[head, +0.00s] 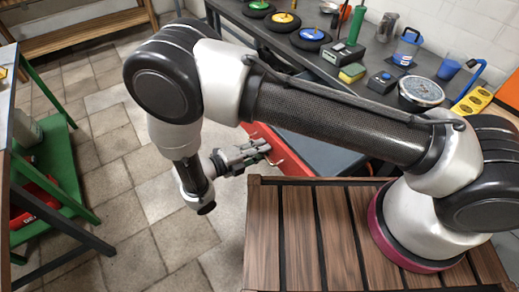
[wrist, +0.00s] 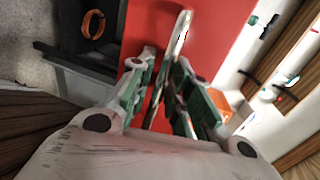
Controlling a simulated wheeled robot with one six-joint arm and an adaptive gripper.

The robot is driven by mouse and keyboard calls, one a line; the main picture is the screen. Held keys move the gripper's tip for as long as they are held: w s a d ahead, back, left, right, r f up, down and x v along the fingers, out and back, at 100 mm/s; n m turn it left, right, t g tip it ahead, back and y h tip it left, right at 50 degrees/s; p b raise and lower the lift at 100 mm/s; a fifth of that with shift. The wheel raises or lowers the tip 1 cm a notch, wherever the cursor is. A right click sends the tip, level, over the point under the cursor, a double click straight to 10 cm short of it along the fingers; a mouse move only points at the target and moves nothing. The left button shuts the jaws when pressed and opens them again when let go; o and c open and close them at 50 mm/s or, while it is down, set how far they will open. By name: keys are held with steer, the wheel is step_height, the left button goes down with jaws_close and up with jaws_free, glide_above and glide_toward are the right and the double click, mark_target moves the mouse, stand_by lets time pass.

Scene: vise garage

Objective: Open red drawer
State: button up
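The red drawer front (head: 282,155) is on the cabinet under the workbench, partly behind my arm in the head view. In the wrist view its red face (wrist: 222,45) fills the middle. A slim metal handle (wrist: 181,32) stands out from the face. My gripper (head: 266,148) is at the drawer front, by the handle. In the wrist view my gripper (wrist: 164,68) has its two fingers on either side of the handle, with the bar running between them. The fingers are drawn near each other. Whether they touch the bar is not clear.
A green-framed shelf (head: 48,165) stands at the left. A wooden shelf (head: 80,36) is at the back left. The tiled floor (head: 130,210) between is clear.

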steer(key=shift+o, duration=0.3)
steer(key=v, duration=1.2)
steer(key=shift+s, duration=0.1)
